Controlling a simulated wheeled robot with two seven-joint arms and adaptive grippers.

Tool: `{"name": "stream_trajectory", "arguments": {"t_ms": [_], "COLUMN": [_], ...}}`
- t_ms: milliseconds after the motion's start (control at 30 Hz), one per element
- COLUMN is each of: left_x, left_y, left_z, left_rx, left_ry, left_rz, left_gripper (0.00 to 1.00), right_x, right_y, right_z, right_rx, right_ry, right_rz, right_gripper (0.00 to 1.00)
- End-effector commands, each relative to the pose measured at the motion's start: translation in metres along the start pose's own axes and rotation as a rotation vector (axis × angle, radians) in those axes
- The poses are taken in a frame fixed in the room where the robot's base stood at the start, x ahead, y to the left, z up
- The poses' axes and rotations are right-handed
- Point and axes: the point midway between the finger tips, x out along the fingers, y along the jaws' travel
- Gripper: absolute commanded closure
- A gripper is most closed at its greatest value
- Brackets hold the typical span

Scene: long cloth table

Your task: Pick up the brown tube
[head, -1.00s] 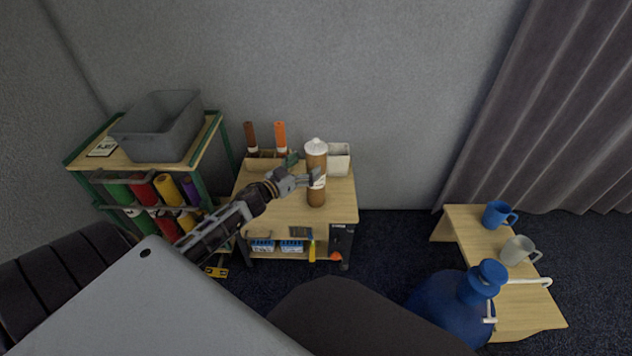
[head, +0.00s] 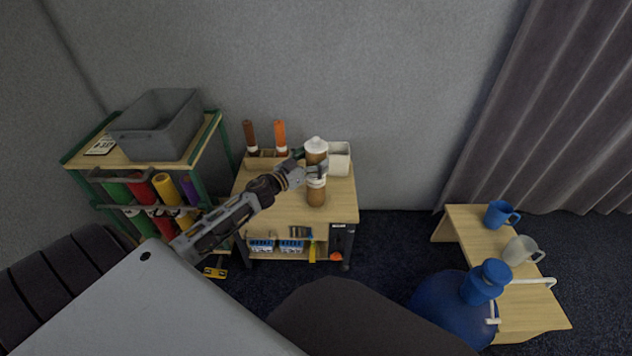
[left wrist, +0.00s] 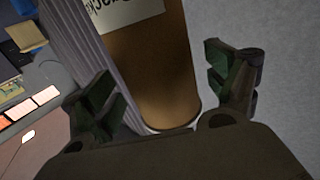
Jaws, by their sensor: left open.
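A large brown tube (head: 316,195) with a white cap and a white label stands upright on the small wooden table. My left gripper (head: 314,170) is at its upper part, open, with a finger crossing in front of it. In the left wrist view the brown tube (left wrist: 160,65) lies between the spread fingers of my left gripper (left wrist: 168,88), with gaps visible at both sides. A slimmer dark brown tube (head: 250,136) stands beside an orange tube (head: 280,137) in a holder at the table's back. My right gripper is not in view.
A white container (head: 340,158) stands close behind the large tube, to the right. A shelf (head: 112,160) at left carries a grey bin (head: 158,125) and coloured rolls. The front of the wooden table (head: 283,213) is clear. A bench (head: 475,237) with mugs is far right.

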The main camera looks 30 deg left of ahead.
Motion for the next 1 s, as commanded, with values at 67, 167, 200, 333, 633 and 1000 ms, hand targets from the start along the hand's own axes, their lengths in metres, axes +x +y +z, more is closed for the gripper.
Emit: {"name": "stream_trajectory", "arguments": {"t_ms": [67,167,200,333,633,1000], "left_x": [0.006,0.011,0.012,0.015,0.015,0.015], "left_y": [0.000,0.000,0.000,0.000,0.000,0.000], "left_z": [-0.001,0.000,0.000,0.000,-0.001,0.000], "left_rx": [0.000,0.000,0.000,0.000,0.000,-0.001], "left_ry": [0.002,0.000,0.000,0.001,0.000,0.000], "left_rz": [0.000,0.001,0.000,0.000,0.000,0.000], "left_gripper": [0.13,0.13,0.13,0.13,0.13,0.40], "right_x": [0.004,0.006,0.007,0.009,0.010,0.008], "right_y": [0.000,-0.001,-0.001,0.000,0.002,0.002], "right_z": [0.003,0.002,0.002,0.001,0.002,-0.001], "right_rx": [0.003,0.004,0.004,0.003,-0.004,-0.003], "right_ry": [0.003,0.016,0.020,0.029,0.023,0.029], "right_rz": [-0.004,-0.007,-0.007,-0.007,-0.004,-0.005], "right_gripper": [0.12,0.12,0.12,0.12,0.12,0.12]}}
